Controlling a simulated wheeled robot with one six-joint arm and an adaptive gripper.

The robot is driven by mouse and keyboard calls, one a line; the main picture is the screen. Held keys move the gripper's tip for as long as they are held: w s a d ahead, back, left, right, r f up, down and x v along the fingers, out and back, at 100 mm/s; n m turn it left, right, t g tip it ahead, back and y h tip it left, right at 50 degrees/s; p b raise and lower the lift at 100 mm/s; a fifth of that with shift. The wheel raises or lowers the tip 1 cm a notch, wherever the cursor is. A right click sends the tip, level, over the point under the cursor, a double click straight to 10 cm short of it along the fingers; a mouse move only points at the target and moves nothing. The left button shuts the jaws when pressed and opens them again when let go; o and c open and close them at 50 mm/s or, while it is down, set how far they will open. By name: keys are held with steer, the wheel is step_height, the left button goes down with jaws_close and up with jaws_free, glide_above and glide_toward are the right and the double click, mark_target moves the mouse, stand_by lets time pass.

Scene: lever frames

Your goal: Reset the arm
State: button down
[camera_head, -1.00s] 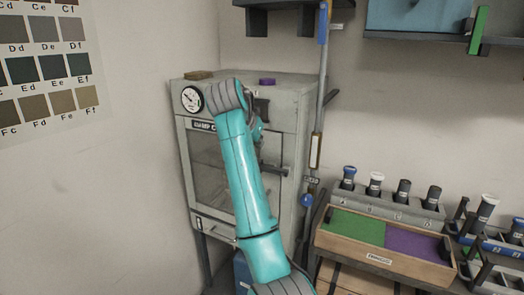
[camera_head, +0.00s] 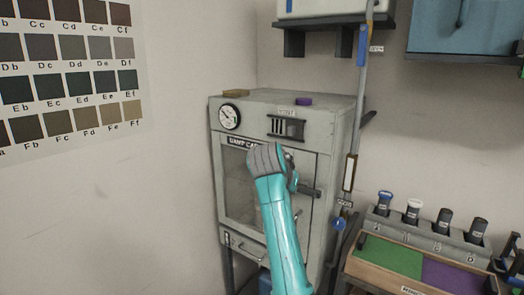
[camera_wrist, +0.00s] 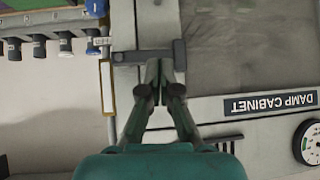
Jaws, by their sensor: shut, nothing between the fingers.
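My teal arm (camera_head: 280,228) reaches up in front of the damp cabinet (camera_head: 330,130) in the head view, and its grey wrist end hides part of the cabinet door. My gripper (camera_wrist: 160,64) shows in the wrist view, with its dark fingers together and nothing between them. The fingertips appear close to the cabinet's dark door handle (camera_wrist: 140,57); whether they touch it I cannot tell. The handle also shows in the head view (camera_head: 304,192), just right of my wrist. The cabinet door looks shut.
A rack of capped bottles (camera_head: 430,229) and a wooden tray with green and purple areas (camera_head: 395,279) stand at the right. A vertical pole (camera_head: 352,150) runs along the cabinet's right side. A colour chart (camera_head: 70,75) hangs on the left wall.

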steer(key=s+d+f+n+t+y, duration=0.15)
steer(key=s+f, duration=0.25)
steer(key=f, duration=0.8)
steer(key=s+d+f+n, duration=0.2)
steer(key=s+f, duration=0.2)
steer(key=f, duration=0.9)
steer(key=s+d+f+n+t+y, duration=0.1)
steer(key=s+f, duration=0.6)
steer(key=s, duration=0.3)
steer(key=s+d+f+n+t+y, duration=0.1)
steer(key=s+d+f, duration=0.1)
steer(key=s+f, duration=0.65)
steer(key=s+n+t+y, duration=0.1)
steer(key=s, duration=2.2)
steer(key=s+d+r+t, duration=0.1)
steer(key=s+r+t, duration=0.1)
steer(key=s+r, duration=1.2)
steer(key=s, duration=0.3)
steer(key=shift+s+d+r, duration=0.25)
steer(key=shift+s+d, duration=0.15)
